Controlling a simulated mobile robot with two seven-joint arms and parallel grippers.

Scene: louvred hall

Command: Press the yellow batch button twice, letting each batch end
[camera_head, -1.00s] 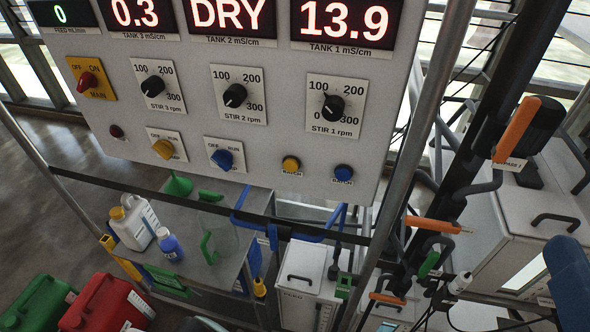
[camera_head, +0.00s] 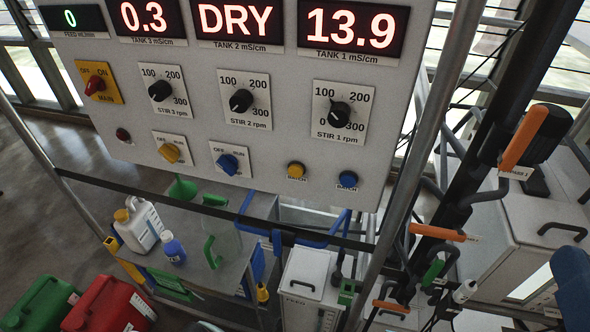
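The yellow batch button (camera_head: 296,170) is a round cap low on the light grey control panel (camera_head: 120,90), right of centre. Its label below reads BATCH. A similar blue batch button (camera_head: 348,179) sits just to its right. Nothing touches or covers either button. From this angle I cannot tell whether the yellow cap is pressed in. The displays above read 0 for feed, 0.3 for tank 3 (camera_head: 148,18), DRY for tank 2 (camera_head: 238,19) and 13.9 for tank 1 (camera_head: 350,24). Neither of my grippers shows in the head view.
A yellow selector (camera_head: 169,152) and a blue selector (camera_head: 228,164) sit left of the buttons. Below stand a grey bench with a white jug (camera_head: 139,224) and a blue bottle (camera_head: 173,248). Posts and orange-handled levers (camera_head: 524,138) crowd the right. Space before the panel looks clear.

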